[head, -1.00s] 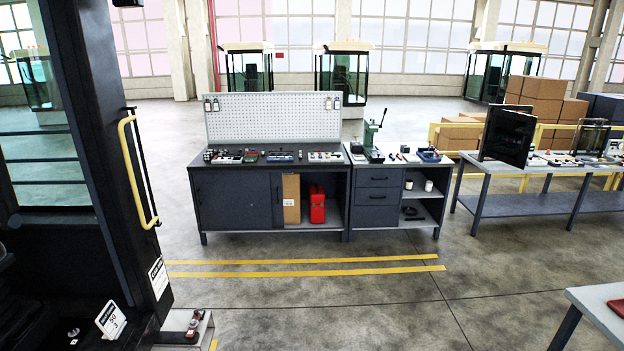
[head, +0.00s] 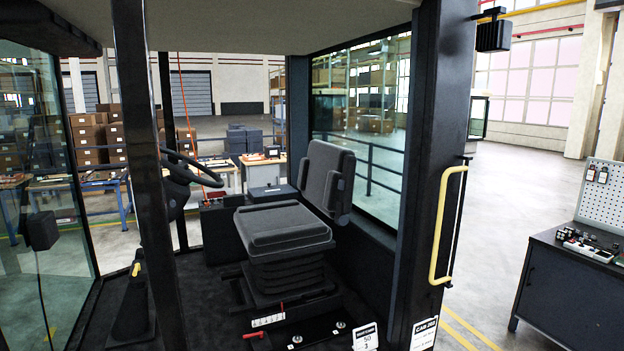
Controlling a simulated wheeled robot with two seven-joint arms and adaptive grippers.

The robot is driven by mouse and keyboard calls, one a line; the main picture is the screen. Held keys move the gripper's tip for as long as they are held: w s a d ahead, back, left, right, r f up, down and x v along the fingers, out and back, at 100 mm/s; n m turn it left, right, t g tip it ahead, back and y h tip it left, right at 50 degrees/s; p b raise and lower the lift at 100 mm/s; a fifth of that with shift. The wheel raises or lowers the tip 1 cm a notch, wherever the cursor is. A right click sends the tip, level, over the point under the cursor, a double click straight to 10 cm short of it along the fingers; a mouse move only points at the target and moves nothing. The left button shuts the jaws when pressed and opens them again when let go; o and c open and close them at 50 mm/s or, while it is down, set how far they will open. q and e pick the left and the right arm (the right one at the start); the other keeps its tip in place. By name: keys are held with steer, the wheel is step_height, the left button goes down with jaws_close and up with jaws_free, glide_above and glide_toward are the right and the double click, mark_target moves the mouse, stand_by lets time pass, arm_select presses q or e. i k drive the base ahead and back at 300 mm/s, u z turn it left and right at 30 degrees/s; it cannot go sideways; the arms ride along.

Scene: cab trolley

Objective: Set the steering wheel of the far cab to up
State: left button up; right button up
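A dark steering wheel (head: 196,163) is inside the open cab in the head view, left of the seat. It sits tilted on a dark steering column (head: 176,196). The cab's front pillar hides part of the wheel and column. I cannot tell from here which setting the wheel is in, or whether this is the far cab. Neither of my grippers is in view.
A grey seat (head: 284,228) fills the cab's middle. A yellow grab handle (head: 446,225) is on the right door pillar (head: 418,170). A workbench (head: 572,288) with a pegboard stands at the right. Clear floor lies between cab and bench.

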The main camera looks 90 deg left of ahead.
mark_target(177, 186)
steer(key=u, duration=3.7)
